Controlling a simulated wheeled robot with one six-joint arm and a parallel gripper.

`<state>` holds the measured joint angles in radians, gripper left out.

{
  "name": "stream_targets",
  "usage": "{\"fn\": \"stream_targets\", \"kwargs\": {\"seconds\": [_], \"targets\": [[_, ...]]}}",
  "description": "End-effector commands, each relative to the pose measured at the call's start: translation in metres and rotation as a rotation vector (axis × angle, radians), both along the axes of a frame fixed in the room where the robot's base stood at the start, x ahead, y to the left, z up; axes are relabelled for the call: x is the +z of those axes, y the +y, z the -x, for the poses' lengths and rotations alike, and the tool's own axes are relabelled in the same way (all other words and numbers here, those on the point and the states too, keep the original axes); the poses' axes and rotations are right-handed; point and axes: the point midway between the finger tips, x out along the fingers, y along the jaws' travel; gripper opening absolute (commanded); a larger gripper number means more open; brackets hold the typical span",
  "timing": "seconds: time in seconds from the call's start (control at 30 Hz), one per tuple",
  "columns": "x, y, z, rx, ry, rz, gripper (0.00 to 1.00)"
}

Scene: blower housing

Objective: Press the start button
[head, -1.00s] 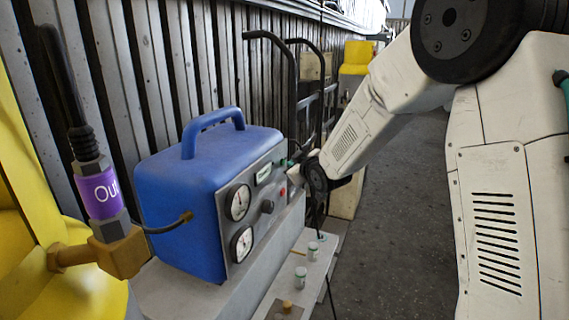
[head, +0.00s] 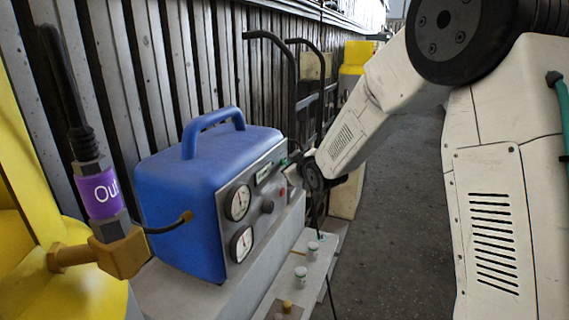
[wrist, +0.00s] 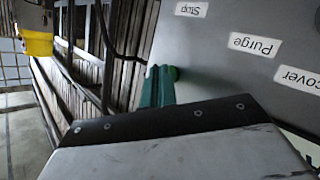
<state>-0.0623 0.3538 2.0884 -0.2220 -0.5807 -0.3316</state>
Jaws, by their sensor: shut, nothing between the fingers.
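The blue machine (head: 190,165) has a grey front panel with two dials, a black knob and a small red button (head: 282,191). My gripper (head: 285,162) is at the panel's upper right edge, its fingers small and partly hidden in the head view. In the wrist view my gripper (wrist: 158,86) shows teal fingers shut with nothing between them.
Upside-down labels in the wrist view read Stop (wrist: 191,9), Purge (wrist: 256,44) and Recover (wrist: 302,80). A black hand truck (head: 300,85) stands behind the machine. A grey ledge (head: 290,275) with small valves runs in front. The floor at right is open.

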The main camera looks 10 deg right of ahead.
Motion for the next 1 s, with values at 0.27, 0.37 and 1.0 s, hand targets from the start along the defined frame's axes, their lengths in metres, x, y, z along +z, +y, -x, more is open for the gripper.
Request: {"fn": "stream_targets", "kwargs": {"seconds": [0.27,0.37,1.0], "targets": [[0.0000,0.0003,-0.0002,0.000,0.000,0.000,0.00],[0.0001,0.0008,-0.0005,0.000,0.000,0.000,0.00],[-0.0001,-0.0073,0.0054,0.000,0.000,0.000,0.00]]}}
